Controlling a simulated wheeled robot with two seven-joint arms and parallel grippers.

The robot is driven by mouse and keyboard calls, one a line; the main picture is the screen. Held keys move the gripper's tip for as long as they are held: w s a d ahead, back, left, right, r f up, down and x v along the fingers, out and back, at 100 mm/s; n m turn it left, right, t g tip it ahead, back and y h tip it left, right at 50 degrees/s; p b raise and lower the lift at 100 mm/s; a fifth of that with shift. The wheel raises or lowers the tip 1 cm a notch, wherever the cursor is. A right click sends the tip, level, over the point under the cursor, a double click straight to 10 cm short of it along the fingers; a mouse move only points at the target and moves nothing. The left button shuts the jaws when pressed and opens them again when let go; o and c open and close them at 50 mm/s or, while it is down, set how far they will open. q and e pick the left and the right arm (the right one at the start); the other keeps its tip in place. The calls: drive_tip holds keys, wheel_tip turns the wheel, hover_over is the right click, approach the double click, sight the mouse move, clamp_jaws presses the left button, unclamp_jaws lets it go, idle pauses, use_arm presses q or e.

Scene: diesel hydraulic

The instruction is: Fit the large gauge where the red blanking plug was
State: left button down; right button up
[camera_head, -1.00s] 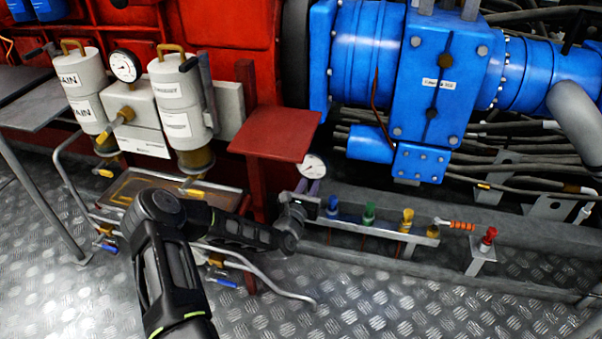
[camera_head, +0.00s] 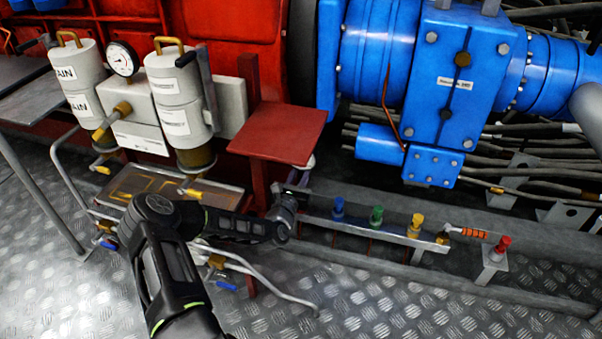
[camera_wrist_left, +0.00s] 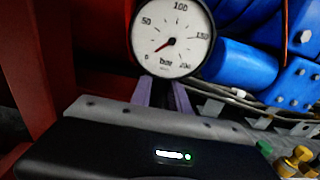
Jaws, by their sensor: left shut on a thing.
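The large gauge (camera_wrist_left: 172,41) has a round white dial marked in bar, with its needle near zero, and fills the upper middle of the left wrist view. My left gripper (camera_wrist_left: 168,95) is shut on the gauge below the dial. In the head view the red plate hides most of the gauge and my left gripper (camera_head: 303,180). The red plug (camera_head: 504,243) stands on a small bracket at the right. A metal rail (camera_head: 350,226) carries blue (camera_head: 338,208), green (camera_head: 376,216) and yellow (camera_head: 415,225) plugs. A brass fitting (camera_head: 441,238) is at its right end.
The red plate (camera_head: 278,133) overhangs my left gripper. An orange-handled tool (camera_head: 470,233) lies between the brass fitting and the red plug. The blue housing (camera_head: 440,90) and pipes stand behind the rail. Tread-plate floor (camera_head: 380,305) in front is clear.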

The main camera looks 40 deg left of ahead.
use_arm(q)
wheel_tip(320, 180, down, 3)
drive_tip(key=shift+r+b, duration=0.15)
drive_tip(key=shift+b, duration=0.85)
drive_tip(key=shift+f+b, duration=0.45)
drive_tip(key=shift+f, duration=0.45)
drive_tip(key=shift+f, duration=1.45)
drive_tip(key=c, duration=1.2)
unclamp_jaws()
drive_tip(key=shift+o, duration=0.2)
drive_tip(key=p+v, duration=0.3)
drive_tip(key=v, duration=0.4)
drive_tip(key=shift+s+d, duration=0.15)
drive_tip(key=shift+s, duration=0.25)
